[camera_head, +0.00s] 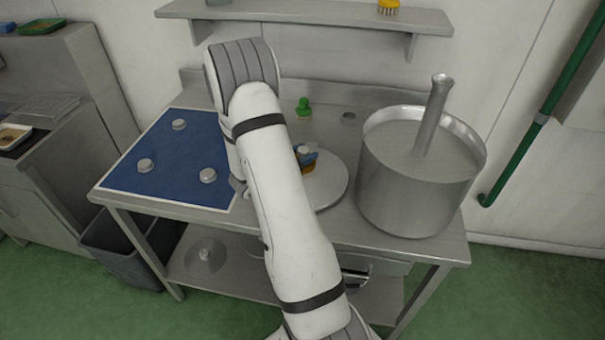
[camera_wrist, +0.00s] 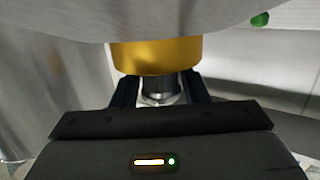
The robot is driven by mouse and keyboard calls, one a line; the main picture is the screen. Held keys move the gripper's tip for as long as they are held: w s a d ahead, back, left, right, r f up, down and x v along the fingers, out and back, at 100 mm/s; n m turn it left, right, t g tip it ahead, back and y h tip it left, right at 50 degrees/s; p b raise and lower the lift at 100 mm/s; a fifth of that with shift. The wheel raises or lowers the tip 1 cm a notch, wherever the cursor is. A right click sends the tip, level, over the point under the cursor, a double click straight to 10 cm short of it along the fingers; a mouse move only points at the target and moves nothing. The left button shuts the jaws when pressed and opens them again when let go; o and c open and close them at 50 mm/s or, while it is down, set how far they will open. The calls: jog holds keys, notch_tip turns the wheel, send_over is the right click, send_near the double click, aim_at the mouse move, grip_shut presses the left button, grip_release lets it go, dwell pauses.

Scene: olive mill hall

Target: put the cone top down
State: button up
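The cone (camera_head: 328,188) is a broad grey metal shape with a yellow collar and a narrow metal neck. In the head view it is over the right part of the steel table, knob end up, partly behind my arm. In the wrist view the cone's wide body (camera_wrist: 160,18) fills the top, with the yellow collar (camera_wrist: 157,55) below. My gripper (camera_wrist: 162,92) has its two dark fingers close on both sides of the neck and appears shut on it. I cannot tell whether the cone touches the table. In the head view the gripper is mostly hidden.
A blue mat (camera_head: 170,160) with several metal knobs lies on the left of the table (camera_head: 375,250). A large steel pot (camera_head: 415,195) with a tube stands close on the right. A small green object (camera_head: 303,106) stands behind. A wall shelf (camera_head: 310,12) hangs above.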

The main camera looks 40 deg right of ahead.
grip_shut()
dwell(0.9)
jog(key=shift+r, duration=0.1)
